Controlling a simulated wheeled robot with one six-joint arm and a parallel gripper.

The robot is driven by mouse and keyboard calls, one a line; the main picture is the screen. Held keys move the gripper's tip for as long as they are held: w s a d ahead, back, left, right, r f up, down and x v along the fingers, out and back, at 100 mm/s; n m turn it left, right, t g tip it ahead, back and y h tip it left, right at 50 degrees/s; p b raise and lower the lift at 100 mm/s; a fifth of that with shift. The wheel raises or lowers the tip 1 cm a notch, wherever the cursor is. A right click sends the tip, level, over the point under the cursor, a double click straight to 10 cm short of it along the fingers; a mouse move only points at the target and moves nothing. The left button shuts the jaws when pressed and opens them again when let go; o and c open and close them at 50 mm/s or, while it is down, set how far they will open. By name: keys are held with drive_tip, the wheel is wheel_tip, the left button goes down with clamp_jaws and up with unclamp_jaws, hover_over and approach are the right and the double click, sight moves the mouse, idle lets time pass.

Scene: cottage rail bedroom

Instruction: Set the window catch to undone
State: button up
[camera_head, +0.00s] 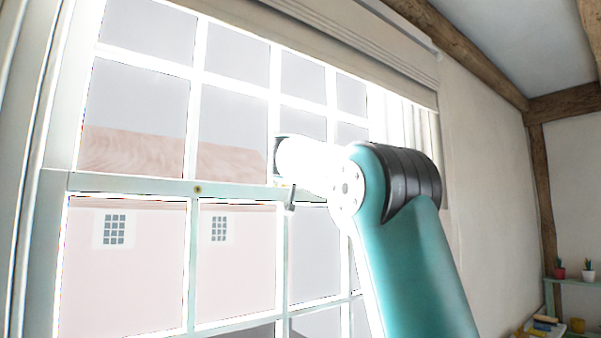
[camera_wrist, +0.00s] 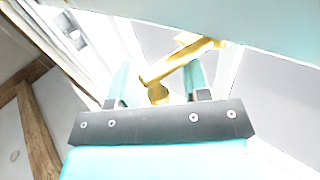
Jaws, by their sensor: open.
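The window catch (camera_wrist: 172,62) is a brass-yellow lever on a short round post, seen in the wrist view. Its arm lies slanted, rising to the right towards a second yellow piece near the pale window rail (camera_wrist: 240,30). My gripper (camera_wrist: 158,76) is open, with one teal finger on each side of the lever and post. I cannot tell whether either finger touches the catch. In the head view my arm reaches to the window's middle rail (camera_head: 125,184) and hides the catch, and the fingers cannot be made out clearly.
The paned sash window (camera_head: 235,115) fills the left and middle, with a rolled blind (camera_head: 330,40) above it. A small brass spot (camera_head: 197,189) sits on the middle rail. A shelf (camera_head: 575,283) with small potted plants stands at the far right.

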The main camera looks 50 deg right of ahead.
drive_tip(key=shift+c, duration=0.4)
clamp_jaws()
drive_tip(key=shift+a+r+m+g+h+p, duration=0.15)
drive_tip(key=shift+a+m+g+h+p, duration=0.4)
drive_tip(key=shift+m+g+p, duration=0.45)
drive_tip(key=shift+a+m+g+h+p, duration=0.15)
drive_tip(key=shift+m+g+h+p, duration=0.3)
drive_tip(key=shift+g, duration=0.45)
drive_tip(key=shift+s+g, duration=0.1)
drive_tip(key=shift+g, duration=0.2)
drive_tip(key=shift+m, duration=0.25)
drive_tip(key=shift+o, duration=0.4)
unclamp_jaws()
drive_tip(key=shift+a, duration=0.1)
